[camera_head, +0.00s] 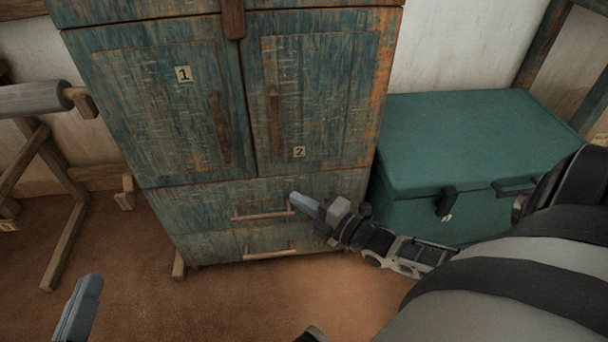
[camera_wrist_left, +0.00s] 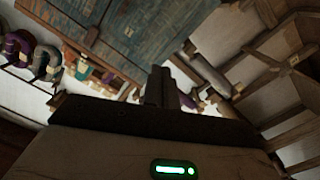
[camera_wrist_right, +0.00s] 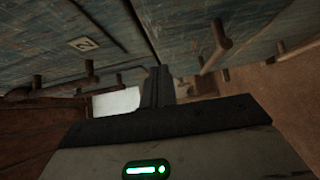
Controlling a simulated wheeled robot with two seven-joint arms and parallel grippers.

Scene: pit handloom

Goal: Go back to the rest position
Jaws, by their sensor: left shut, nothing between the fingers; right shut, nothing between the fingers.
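My right gripper (camera_head: 304,205) is shut and empty. In the head view its fingertips appear close to the right end of the upper drawer handle (camera_head: 262,215) of the worn blue-green cabinet (camera_head: 330,90); I cannot tell whether they touch. In the right wrist view its closed fingers (camera_wrist_right: 158,86) show with the cabinet front and handles around them. My left gripper (camera_head: 78,308) is shut and empty, low at the left over the floor. Its closed fingers (camera_wrist_left: 161,88) also show in the left wrist view. Most of the left arm is out of the head view.
The cabinet's doors, labelled 1 and 2, and its drawers look closed. A closed teal chest (camera_head: 475,135) stands to the right, partly behind my right arm. A wooden frame with a grey roller (camera_head: 32,97) is at the left. Brown floor (camera_head: 220,305) is clear in front.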

